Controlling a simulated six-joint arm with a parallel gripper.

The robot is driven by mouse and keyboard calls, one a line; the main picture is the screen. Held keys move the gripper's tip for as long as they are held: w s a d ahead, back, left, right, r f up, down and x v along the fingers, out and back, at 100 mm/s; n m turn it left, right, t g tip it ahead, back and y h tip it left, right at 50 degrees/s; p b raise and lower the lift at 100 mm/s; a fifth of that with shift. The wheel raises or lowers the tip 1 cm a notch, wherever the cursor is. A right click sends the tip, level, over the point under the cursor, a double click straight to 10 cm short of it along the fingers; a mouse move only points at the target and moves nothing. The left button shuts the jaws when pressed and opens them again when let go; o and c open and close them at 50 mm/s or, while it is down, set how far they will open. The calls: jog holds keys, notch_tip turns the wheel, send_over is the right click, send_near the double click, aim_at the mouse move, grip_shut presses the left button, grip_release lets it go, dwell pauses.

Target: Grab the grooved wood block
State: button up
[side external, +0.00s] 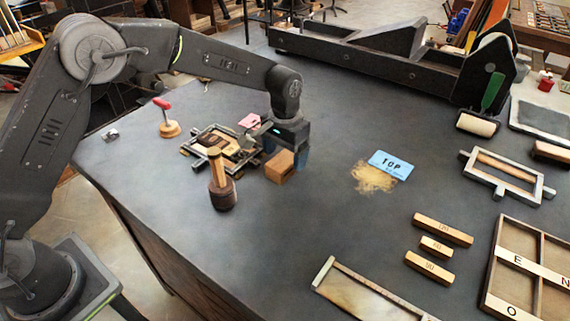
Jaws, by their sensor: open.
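A brown wood block (280,167) sits on the dark tabletop, directly by my gripper (287,151). A groove on it is too small to make out. My gripper is low and pointing down, its fingers apart, one at the block's left and back and one at its right. I cannot tell whether the fingers touch the block. The gripper partly hides the block's back.
Left of the block is a metal frame with a wood piece (222,147), and in front of that a wooden mallet (222,185). A red-handled tool (167,118) stands farther left. A blue card (391,165) lies right by sawdust. Tabletop in front is clear.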

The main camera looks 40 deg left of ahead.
notch_tip(320, 180, down, 2)
jog(key=shift+r, duration=0.1)
jog(key=c, duration=1.1)
